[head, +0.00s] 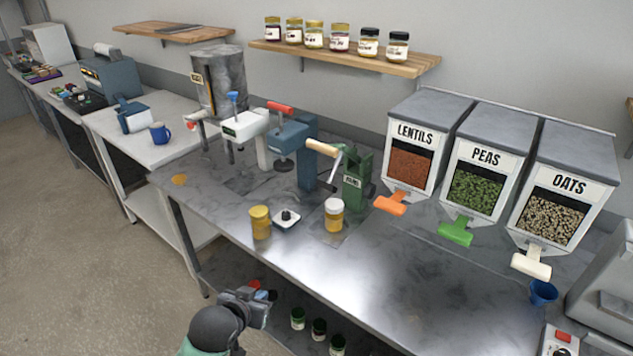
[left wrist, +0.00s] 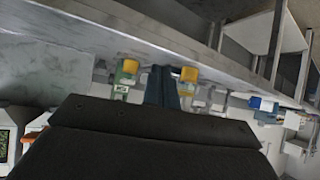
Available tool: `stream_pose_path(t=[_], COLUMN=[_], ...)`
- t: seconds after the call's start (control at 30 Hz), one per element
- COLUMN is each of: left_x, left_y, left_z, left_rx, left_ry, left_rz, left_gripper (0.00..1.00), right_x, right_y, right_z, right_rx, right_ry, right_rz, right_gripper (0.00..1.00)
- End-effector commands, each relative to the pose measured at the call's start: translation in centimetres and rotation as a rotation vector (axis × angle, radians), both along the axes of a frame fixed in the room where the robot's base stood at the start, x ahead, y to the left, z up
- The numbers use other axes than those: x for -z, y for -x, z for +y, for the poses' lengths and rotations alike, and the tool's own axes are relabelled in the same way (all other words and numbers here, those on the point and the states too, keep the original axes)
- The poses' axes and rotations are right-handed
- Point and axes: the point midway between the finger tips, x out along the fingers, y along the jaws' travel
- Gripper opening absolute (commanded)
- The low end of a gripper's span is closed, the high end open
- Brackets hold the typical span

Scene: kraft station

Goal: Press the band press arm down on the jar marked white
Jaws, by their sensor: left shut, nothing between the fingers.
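The band press (head: 357,180) is the green machine on the steel bench, its label too small to read surely. Its pale lever arm (head: 337,164) stands raised and slanted. An amber jar (head: 334,216) with a white band stands upright in front of this press; no marking on it is readable. My left gripper (head: 262,303) is shut and empty, low in front of the bench, well apart from press and jar. In the left wrist view its dark fingers (left wrist: 163,86) lie together, with the banded jar (left wrist: 130,68) to one side. My right gripper is out of view.
Lentil, pea and oat dispensers (head: 483,160) stand at right. The bench front (head: 350,275) is clear.

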Motion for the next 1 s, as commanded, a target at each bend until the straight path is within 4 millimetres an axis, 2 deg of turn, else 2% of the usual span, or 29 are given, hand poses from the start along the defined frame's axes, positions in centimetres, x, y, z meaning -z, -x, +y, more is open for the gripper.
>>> stream_pose_path(t=[0.03,0.2,0.5,0.8,1.0], left_x=[-1.3,-5.4,-13.1,-21.2,-26.0], left_y=[-1.4,-5.3,-11.0,-15.2,-17.0], left_z=[-0.4,-2.0,-4.4,-6.2,-7.1], left_rx=[0.012,0.051,0.129,0.215,0.270], left_ry=[0.011,0.063,0.157,0.249,0.302], left_rz=[-0.042,-0.172,-0.385,-0.581,-0.686], left_gripper=[0.00,0.00,0.00,0.00,0.00], right_x=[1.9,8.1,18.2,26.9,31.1], right_y=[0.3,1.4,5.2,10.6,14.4], right_z=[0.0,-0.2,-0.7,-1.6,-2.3], right_rx=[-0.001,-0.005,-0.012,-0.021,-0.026], right_ry=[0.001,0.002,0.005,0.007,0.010], right_rz=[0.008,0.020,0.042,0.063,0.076], right_gripper=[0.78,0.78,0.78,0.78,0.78])
